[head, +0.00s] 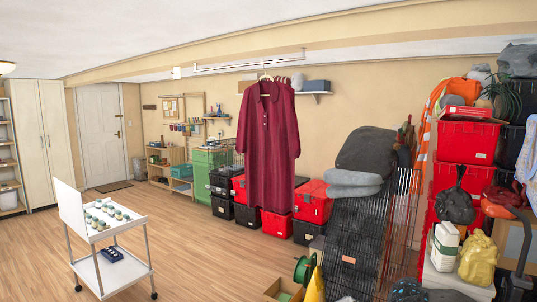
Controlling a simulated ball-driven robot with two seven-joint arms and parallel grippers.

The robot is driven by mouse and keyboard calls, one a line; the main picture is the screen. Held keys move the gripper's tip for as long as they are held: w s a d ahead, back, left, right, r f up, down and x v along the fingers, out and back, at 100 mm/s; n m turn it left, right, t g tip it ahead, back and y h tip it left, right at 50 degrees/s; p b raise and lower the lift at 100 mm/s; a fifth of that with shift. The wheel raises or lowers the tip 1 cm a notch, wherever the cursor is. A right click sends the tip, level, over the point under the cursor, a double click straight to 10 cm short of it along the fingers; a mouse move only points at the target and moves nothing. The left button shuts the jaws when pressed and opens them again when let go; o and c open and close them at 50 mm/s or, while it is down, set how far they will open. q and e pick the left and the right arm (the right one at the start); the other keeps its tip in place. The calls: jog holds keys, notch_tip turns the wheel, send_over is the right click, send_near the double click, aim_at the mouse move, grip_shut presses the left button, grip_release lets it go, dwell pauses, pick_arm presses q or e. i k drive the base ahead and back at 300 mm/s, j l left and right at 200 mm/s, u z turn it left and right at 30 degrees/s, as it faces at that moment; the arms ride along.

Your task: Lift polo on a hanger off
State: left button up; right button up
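A long dark red garment with a buttoned placket at the neck (268,150) hangs upright on a hanger (266,78) in the middle of the head view. It looks more like a long tunic than a short polo. Only the top of the hanger shows above the collar; the rest is inside the garment. A pale rail (249,62) runs above it near the ceiling. I cannot tell whether the hook rests on this rail. Neither of my grippers is in view.
Red and black totes (312,204) stand behind the garment along the wall. A dark slatted rack with grey cushions (354,177) is to its right. A white cart with small jars (108,236) stands at the left front. Wooden floor (190,240) lies open between.

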aim_at(267, 136)
jog(key=i+u, duration=0.35)
jog(key=i, duration=1)
jog(key=i+j+z, duration=0.2)
jog(key=i, duration=0.3)
jog(key=i+z, duration=0.15)
jog(key=i, duration=0.35)
jog(key=i+j+z, duration=0.2)
jog(key=i, duration=0.3)
jog(key=j, duration=0.1)
